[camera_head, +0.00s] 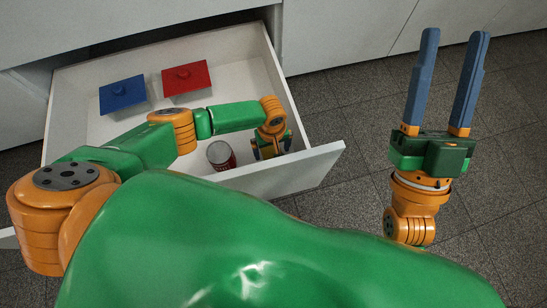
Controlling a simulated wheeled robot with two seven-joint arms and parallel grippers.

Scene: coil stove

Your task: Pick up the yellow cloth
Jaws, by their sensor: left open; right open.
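I see no yellow cloth in the head view. My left gripper (271,147) reaches into the open drawer (315,167) near its front right corner. It points down, is open, and its fingertips are largely hidden, so I cannot tell what lies beneath it. My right gripper (455,36) is raised over the floor to the right of the drawer. Its two blue fingers are spread wide with nothing between them. My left arm and green body cover much of the drawer's front left part.
In the drawer are a blue square-topped object (122,94), a red one (186,77) and a red-and-white can (221,156) left of my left gripper. White cabinet fronts (340,30) stand behind. The grey tiled floor (345,110) is clear at right.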

